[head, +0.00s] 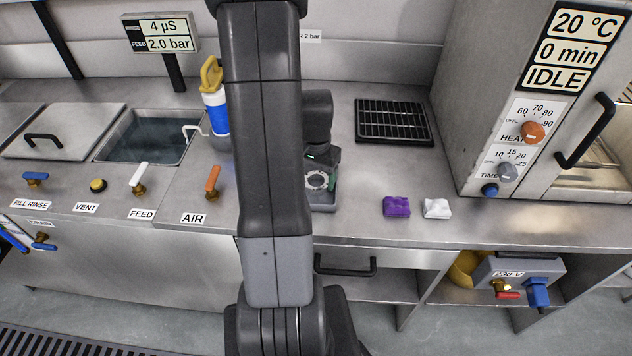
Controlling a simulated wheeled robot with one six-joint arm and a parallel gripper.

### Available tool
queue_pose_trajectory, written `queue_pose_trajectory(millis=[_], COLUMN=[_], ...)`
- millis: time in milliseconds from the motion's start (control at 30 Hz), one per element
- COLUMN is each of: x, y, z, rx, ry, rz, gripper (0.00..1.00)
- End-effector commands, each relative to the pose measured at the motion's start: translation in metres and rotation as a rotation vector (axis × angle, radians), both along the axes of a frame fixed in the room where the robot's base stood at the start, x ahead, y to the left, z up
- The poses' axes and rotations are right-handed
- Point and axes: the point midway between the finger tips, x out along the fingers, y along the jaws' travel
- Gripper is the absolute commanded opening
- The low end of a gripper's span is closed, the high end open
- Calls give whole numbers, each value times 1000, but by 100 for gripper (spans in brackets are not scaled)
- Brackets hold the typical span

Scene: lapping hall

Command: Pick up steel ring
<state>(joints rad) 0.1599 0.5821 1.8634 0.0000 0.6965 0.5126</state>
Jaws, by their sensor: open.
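I cannot make out a steel ring for certain in the head view. My upper arm crosses the middle of the picture and hides part of the bench behind it. Just right of it, a dark wrist part comes down to what looks like my gripper (321,162), pointing down, with a small green mark on it. It is partly hidden, and its fingers are hard to see. Right under it is a grey unit (322,208) with a pale round face. I cannot tell whether they touch. Nothing shows clearly held.
A black grid rack (394,121) lies at the back right. A purple block (396,207) and a white block (436,208) lie near the front edge. An oven (490,110) bounds the right. A blue-and-white bottle (216,112) and a sink (148,135) are left.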

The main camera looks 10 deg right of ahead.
Motion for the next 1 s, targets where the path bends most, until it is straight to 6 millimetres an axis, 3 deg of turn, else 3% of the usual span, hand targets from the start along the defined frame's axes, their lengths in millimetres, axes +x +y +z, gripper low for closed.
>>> queue_pose_trajectory(millis=[267,467,767,1000], x=[0,0,1,1], y=[0,0,0,0], z=[-3,-2,3,40], rx=[-1,-1,-1,-1], ry=[-1,-1,-3,-7], rz=[0,0,0,0], gripper=[69,30,30,30])
